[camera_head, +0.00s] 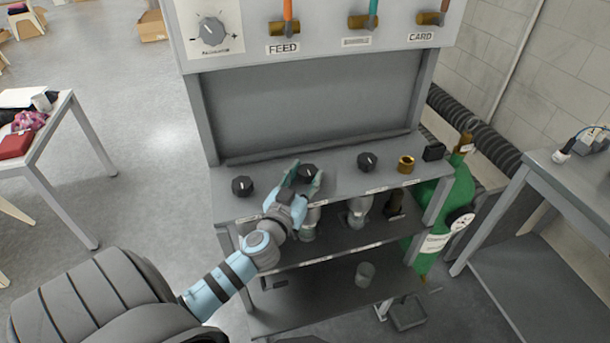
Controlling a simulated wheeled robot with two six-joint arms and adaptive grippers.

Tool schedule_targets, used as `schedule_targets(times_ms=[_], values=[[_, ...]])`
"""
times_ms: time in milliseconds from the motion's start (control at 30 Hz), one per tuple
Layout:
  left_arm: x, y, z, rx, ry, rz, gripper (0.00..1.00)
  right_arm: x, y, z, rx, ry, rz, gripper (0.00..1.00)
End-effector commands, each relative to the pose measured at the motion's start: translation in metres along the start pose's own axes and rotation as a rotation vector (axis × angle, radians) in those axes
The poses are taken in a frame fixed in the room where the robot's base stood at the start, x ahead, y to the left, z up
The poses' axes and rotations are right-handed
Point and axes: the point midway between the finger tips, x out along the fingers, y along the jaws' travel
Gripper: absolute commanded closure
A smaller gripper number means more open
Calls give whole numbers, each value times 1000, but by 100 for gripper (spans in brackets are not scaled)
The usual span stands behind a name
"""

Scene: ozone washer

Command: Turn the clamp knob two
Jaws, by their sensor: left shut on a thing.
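Three black clamp knobs stand in a row on the grey shelf top of the washer. The left knob (242,186) and the right knob (367,161) are free. The middle knob (307,172) sits between the fingers of my left gripper (303,179). The gripper is shut on this knob, with one finger on its left and one on its right. The small labels on the shelf edge are too small to read. My right gripper is not in view.
A brass fitting (406,164) and a black block (433,151) stand right of the knobs. A green gas cylinder (446,210) is beside the washer. The panel above has a dial (211,31) and several valves. A side table (540,190) stands at the right.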

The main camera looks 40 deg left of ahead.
Motion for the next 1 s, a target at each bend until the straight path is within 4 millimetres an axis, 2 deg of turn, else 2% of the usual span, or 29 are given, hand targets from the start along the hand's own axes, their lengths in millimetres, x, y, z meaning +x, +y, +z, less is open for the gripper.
schedule_targets(times_ms=[333,567,767,1000], values=[[0,1,1,-3,1,-41,88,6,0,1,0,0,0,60],[0,4,3,-7,3,-163,88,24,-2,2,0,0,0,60],[1,6,6,-10,4,-331,88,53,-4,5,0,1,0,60],[3,10,9,-10,6,-559,88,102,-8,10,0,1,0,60]])
